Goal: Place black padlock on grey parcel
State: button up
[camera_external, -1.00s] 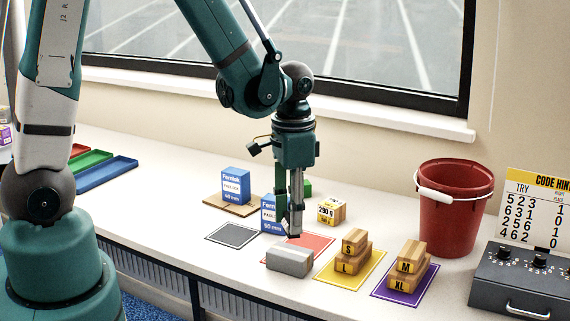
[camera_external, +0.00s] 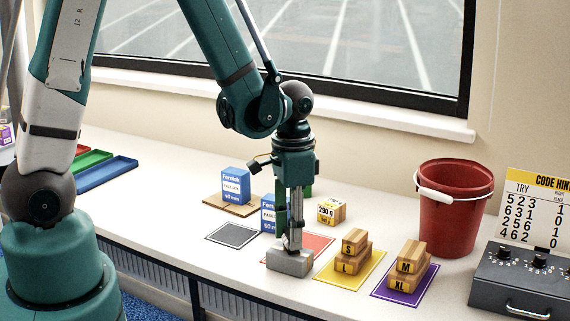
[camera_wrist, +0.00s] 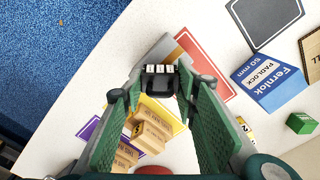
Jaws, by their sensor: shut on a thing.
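The black padlock (camera_wrist: 159,82), with a row of white number wheels, is held between the fingertips of my gripper (camera_wrist: 161,90) in the wrist view. The grey parcel (camera_external: 290,264) is a low grey block near the front of the table in the external view. My gripper (camera_external: 291,246) points straight down over it, with its fingertips at the parcel's top. The padlock is mostly hidden by the fingers there, and I cannot tell whether it touches the parcel.
A red mat (camera_external: 319,240) lies behind the parcel. Stacked wooden blocks stand on a yellow mat (camera_external: 335,281) and a purple mat (camera_external: 385,293) to the right. A blue padlock box (camera_external: 267,215) stands close behind my gripper. A red bucket (camera_external: 455,215) stands further right.

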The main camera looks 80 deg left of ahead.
jog(key=shift+f, duration=0.25)
jog(key=o, duration=1.1)
jog(key=shift+c, duration=0.2)
jog(key=shift+r, duration=0.1)
jog(key=shift+r+p, duration=0.5)
jog(key=shift+r, duration=5.55)
jog(key=s+d+r+t, duration=0.3)
jog(key=s+d+r, duration=0.1)
jog(key=d+r, duration=0.4)
jog(key=s+d+r+t, duration=0.4)
jog(key=s+d+r, duration=0.1)
jog(key=d+r, duration=0.4)
jog(key=shift+r, duration=0.25)
